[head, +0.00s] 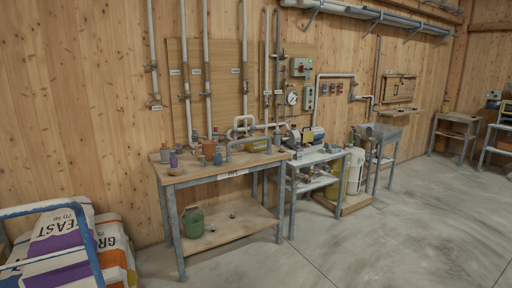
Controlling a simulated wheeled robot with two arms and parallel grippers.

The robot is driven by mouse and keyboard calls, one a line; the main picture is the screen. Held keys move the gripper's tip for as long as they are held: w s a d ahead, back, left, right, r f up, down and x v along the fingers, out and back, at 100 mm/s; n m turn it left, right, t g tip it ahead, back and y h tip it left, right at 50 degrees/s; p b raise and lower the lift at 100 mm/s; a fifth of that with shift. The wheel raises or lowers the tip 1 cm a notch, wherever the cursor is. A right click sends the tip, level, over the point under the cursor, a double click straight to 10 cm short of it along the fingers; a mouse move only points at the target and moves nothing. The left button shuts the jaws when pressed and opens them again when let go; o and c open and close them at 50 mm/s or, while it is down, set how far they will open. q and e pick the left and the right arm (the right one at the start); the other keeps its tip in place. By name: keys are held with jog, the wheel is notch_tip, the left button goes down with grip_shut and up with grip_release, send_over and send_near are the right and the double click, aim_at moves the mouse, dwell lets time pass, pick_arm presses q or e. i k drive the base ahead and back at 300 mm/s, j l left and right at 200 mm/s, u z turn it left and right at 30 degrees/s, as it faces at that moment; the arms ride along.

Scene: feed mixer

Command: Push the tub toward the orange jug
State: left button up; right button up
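An orange-brown vessel (208,147), perhaps the orange jug, stands on the workbench (226,170) among other small containers. It is too small for me to make out a handle. I cannot tell for sure which thing is the tub. Neither of my grippers is in view.
A green jug (193,222) stands on the lower shelf. A grey metal table (322,156) adjoins the bench on the right. Feed sacks (62,245) on a blue-framed cart lie at lower left. The concrete floor (385,235) is clear at front right.

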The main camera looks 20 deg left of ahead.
aim_at(253, 147)
jog(key=i+j+u, duration=0.45)
jog(key=i, duration=0.35)
jog(key=i+u, duration=0.4)
jog(key=i, duration=0.45)
